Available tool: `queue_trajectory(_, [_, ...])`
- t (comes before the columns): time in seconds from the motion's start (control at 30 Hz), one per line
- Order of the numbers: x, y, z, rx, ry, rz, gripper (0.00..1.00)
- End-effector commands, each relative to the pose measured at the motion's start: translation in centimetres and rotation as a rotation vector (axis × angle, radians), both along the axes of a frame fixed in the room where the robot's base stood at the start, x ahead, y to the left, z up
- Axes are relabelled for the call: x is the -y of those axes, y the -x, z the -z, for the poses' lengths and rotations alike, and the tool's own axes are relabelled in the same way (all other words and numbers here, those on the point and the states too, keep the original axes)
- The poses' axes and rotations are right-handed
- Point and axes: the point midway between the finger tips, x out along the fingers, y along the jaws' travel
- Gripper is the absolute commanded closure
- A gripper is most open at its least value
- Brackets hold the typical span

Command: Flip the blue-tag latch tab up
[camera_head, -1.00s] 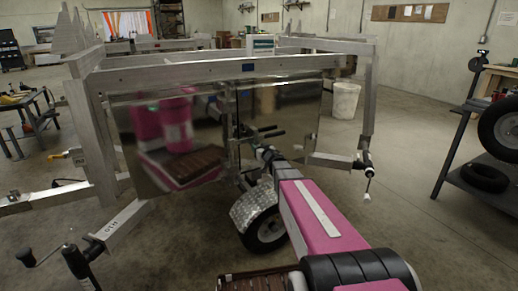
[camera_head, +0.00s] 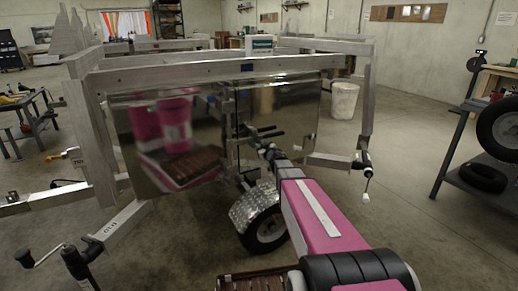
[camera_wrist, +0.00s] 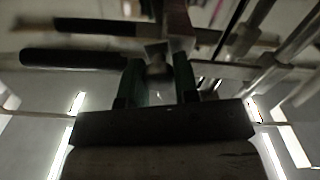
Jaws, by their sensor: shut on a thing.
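An aluminium trailer frame with a shiny mirror-like panel (camera_head: 165,150) stands in front of me. My gripper (camera_head: 266,148) is at the panel's right side, beside black-gripped handles (camera_head: 268,132). In the wrist view my gripper (camera_wrist: 160,75) has its two greenish fingers closed around a small grey metal piece (camera_wrist: 157,66), apparently the latch tab. A black handle (camera_wrist: 70,58) lies just left of the fingers. The tab's angle is hard to tell. A small blue patch (camera_head: 248,67) is on the top beam; I cannot tell whether it is the latch's tag.
A wheel with a diamond-plate fender (camera_head: 252,205) is below my arm. A trailer post with a crank jack (camera_head: 365,165) stands to the right, and a dark shelf with tyres (camera_head: 485,178) is at the far right. A white bucket (camera_head: 344,100) stands behind. Open floor lies right of my arm.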

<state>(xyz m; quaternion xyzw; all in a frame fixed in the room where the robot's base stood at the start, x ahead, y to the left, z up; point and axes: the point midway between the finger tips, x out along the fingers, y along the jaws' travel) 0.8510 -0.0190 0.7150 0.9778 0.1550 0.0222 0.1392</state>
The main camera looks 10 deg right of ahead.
Motion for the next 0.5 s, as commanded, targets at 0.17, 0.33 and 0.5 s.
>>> queue_trajectory(0.17, [1.1,-0.4,-0.5,0.053,0.162,0.001,1.00])
queue_trajectory(0.33, [1.9,-0.7,-1.0,0.103,0.316,0.001,1.00])
queue_trajectory(0.5, [2.7,-0.9,-1.7,0.153,0.469,0.001,1.00])
